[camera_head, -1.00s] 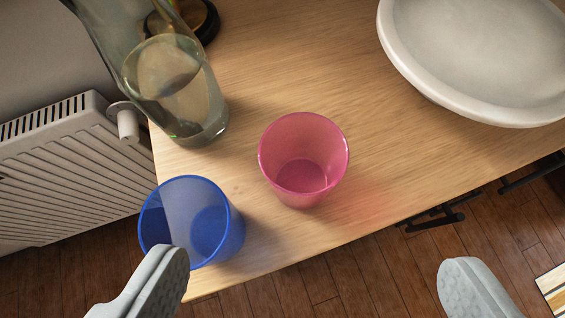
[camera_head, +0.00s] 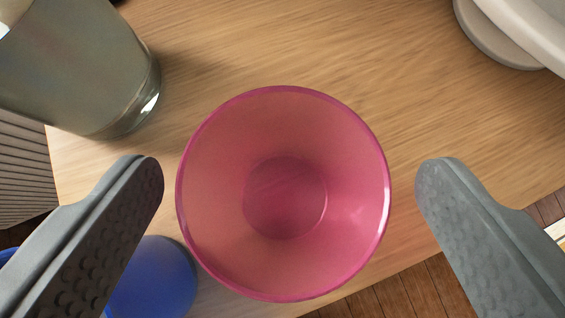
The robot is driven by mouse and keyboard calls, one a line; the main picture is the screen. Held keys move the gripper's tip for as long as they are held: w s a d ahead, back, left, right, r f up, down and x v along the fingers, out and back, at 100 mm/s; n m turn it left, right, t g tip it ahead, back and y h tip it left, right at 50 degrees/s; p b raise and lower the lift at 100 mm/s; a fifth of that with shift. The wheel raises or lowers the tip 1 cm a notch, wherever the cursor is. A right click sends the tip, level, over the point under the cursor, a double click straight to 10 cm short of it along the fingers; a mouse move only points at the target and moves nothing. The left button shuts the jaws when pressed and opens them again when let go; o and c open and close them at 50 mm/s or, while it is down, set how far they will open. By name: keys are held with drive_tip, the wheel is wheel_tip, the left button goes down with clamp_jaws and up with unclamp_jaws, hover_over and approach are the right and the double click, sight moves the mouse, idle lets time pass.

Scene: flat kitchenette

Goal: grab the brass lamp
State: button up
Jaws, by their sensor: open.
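My gripper (camera_head: 291,172) is open, with one finger at the left and one at the right. A pink translucent cup (camera_head: 285,262) stands upright on the wooden counter, seen from above into its empty inside. It lies between the two fingers in the picture, with a gap on each side. The cup does not appear to be touched.
A blue cup (camera_head: 155,280) stands at lower left, partly hidden by my left finger. A large greenish glass vessel (camera_head: 85,75) stands at upper left. A white basin (camera_head: 525,30) is at upper right. The wooden counter (camera_head: 330,40) is clear behind the pink cup; its front edge runs below right.

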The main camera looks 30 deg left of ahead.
sight(285, 130)
drive_tip(key=x, duration=0.4)
drive_tip(key=shift+f, duration=0.1)
drive_tip(key=shift+s, duration=0.1)
drive_tip(key=c, duration=1.2)
